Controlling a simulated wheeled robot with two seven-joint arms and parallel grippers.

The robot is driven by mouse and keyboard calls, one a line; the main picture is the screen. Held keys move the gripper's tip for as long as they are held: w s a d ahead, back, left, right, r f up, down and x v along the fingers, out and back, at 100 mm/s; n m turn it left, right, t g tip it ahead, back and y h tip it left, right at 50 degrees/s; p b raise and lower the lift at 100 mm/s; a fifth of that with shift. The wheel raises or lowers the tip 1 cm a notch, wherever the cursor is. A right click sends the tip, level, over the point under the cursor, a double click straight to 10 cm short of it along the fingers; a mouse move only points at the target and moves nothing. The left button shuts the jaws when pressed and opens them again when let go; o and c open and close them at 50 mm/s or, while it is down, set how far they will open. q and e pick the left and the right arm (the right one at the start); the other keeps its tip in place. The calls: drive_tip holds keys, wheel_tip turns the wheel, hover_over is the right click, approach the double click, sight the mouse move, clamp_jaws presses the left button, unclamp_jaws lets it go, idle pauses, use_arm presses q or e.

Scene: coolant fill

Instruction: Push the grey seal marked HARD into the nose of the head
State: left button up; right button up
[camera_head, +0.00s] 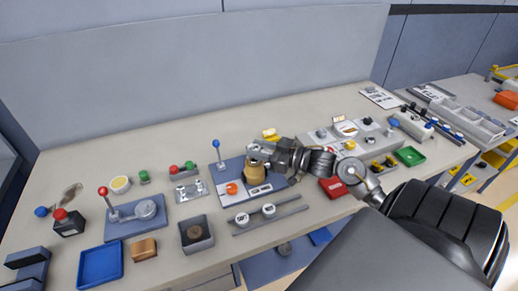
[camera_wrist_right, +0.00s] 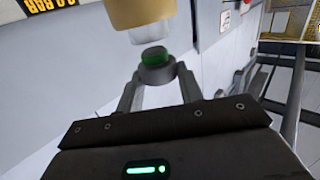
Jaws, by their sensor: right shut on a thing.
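My right gripper (camera_head: 259,150) reaches in from the right over the blue-grey fixture plate (camera_head: 229,180) in the head view. In the right wrist view its fingers (camera_wrist_right: 155,75) are shut on a small grey round piece, the seal (camera_wrist_right: 155,73), with a green top face. No HARD marking is readable on it. The head, a brass-coloured cylinder (camera_wrist_right: 142,12) with a pale nose (camera_wrist_right: 151,34), is just beyond the seal, with the nose facing it. Whether they touch is unclear. The brass cylinder also shows in the head view (camera_head: 254,173), beneath the gripper. My left gripper is out of view.
A blue-knobbed lever (camera_head: 216,145) stands left of the gripper. Two round pale pieces sit on a grey rail (camera_head: 287,215) in front. A dark square box (camera_head: 196,232) and blue tray (camera_head: 100,263) lie front left. A green tray (camera_head: 409,156) is at right.

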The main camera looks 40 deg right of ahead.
drive_tip(key=shift+f+b, duration=0.65)
drive_tip(key=shift+f, duration=0.65)
drive_tip(key=o, duration=1)
drive_tip(key=shift+o, duration=0.2)
drive_tip(key=shift+s, duration=0.1)
drive_tip(key=b+v, duration=0.2)
drive_tip(key=v, duration=0.8)
drive_tip(key=shift+s+d, duration=0.2)
drive_tip(key=shift+s, duration=0.1)
drive_tip(key=shift+r, duration=0.1)
